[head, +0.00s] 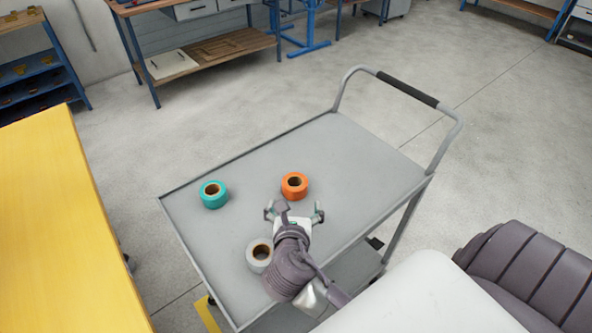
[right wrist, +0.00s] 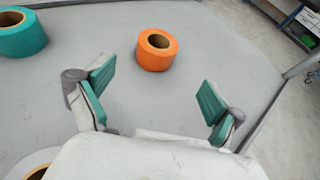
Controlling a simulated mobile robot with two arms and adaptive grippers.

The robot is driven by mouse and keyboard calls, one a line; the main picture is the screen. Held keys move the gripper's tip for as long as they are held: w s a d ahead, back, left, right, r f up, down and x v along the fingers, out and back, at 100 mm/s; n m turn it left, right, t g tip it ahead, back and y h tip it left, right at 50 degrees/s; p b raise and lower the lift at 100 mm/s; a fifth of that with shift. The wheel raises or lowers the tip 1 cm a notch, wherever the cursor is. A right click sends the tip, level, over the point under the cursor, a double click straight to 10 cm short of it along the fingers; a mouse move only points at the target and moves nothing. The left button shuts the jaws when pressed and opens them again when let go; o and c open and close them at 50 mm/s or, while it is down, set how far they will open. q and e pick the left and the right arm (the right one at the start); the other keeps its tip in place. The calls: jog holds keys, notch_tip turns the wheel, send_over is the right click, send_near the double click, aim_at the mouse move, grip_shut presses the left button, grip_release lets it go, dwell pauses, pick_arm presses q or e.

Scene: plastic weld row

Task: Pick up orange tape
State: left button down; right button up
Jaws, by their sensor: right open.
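The orange tape (head: 294,186) is a roll lying flat on the grey cart top, with its hole facing up. It also shows in the right wrist view (right wrist: 156,50), beyond and between my fingers. My right gripper (head: 294,208) is open and empty, just on the near side of the orange roll in the head view. Its green-padded fingers are spread wide in the right wrist view (right wrist: 154,92). The fingers look apart from the roll. My left gripper is not in view.
A teal roll (head: 213,195) lies left of the orange one. A grey roll (head: 259,255) lies beside my right wrist, partly covered by it. The cart (head: 355,150) has a raised rim and a handle (head: 408,88) at the far right. A yellow table (head: 40,210) stands left.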

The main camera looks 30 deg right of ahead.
aim_at(295, 179)
jog(key=x, duration=0.2)
jog(key=shift+w+d, duration=0.25)
jog(key=shift+w, duration=0.1)
jog(key=x, duration=0.5)
jog(key=shift+w+d+f, duration=0.15)
jog(key=shift+w+d, duration=0.15)
jog(key=shift+w, duration=0.15)
jog(key=x, duration=0.4)
jog(key=shift+w+d+b, duration=0.1)
jog(key=shift+w+b, duration=0.25)
jog(key=shift+w, duration=0.1)
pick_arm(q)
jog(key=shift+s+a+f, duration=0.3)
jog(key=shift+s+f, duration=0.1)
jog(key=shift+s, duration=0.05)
pick_arm(e)
jog(key=shift+s, duration=0.1)
jog(key=shift+c, duration=0.9)
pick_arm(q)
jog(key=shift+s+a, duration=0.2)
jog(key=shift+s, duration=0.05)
pick_arm(e)
jog(key=c, duration=1)
